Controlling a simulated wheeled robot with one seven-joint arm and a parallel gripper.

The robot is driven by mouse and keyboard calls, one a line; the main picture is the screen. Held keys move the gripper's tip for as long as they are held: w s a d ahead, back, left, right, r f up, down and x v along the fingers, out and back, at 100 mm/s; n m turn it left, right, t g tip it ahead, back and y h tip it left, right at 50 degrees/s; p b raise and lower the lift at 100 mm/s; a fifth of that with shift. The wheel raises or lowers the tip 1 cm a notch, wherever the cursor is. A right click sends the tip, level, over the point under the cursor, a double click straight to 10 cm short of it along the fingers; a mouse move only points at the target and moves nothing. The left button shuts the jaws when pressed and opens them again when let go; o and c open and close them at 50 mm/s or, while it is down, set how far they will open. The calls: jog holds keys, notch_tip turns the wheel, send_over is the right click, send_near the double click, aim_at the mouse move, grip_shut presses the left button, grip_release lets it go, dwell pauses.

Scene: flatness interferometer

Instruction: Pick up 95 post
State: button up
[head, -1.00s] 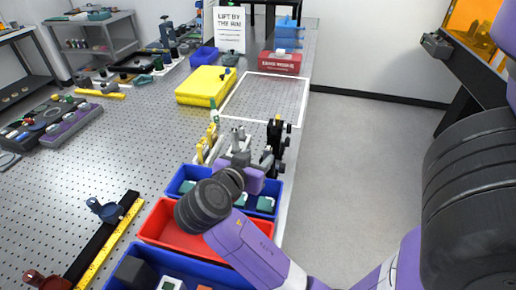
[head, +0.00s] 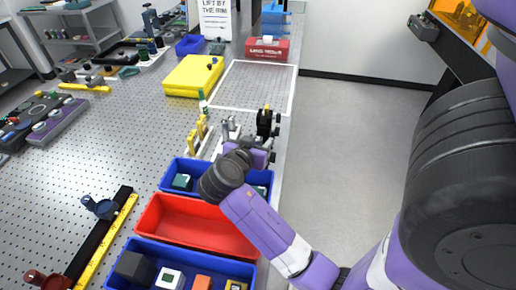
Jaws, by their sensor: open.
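Several upright posts stand in a row at the near end of the white-outlined area in the head view. My gripper (head: 255,147) is open, just on the near side of the silver and black posts. My own wrist hides part of it, and its fingertips are hard to tell from the posts. I cannot tell whether it touches a post.
A blue bin (head: 166,185) lies under my wrist, with a red bin (head: 158,213) and another blue bin (head: 122,257) nearer. A yellow case (head: 193,76) and red box (head: 267,48) stand farther back. The white-outlined area (head: 250,88) is clear. The table edge is close on the right.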

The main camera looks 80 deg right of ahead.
jog(key=shift+c, duration=0.5)
grip_shut()
jog(key=shift+r, duration=0.1)
dwell(0.8)
